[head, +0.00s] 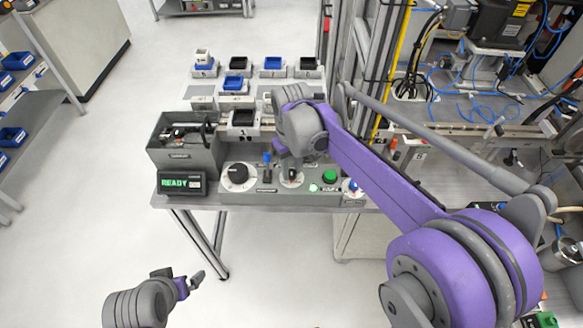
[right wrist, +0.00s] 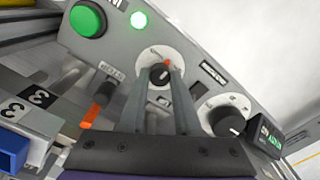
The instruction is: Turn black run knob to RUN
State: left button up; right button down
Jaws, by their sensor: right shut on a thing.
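The black run knob (right wrist: 159,75) sits on a round white plate on the sloped grey control panel (right wrist: 205,58). In the right wrist view my right gripper (right wrist: 160,72) has a finger on each side of the knob and is shut on it. In the head view the right gripper (head: 291,168) reaches down to the panel from above, and its hand partly hides the knob (head: 292,175). The plate's markings are too small to read. My left gripper (head: 190,284) hangs over the floor at the lower left, away from the table; its jaw gap is unclear.
A larger black dial (head: 237,174) and a READY display (head: 181,183) are left of the run knob. A green button (head: 330,177), a lit green lamp (head: 313,188) and a blue knob (head: 351,185) are right. Trays with small bins (head: 236,85) stand behind. The floor in front is clear.

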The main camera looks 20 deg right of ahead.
aim_at(292, 171)
jog(key=m, duration=0.4)
jog(key=shift+m, duration=2.3)
jog(key=c, duration=0.6)
grip_release()
notch_tip(292, 171, up, 11)
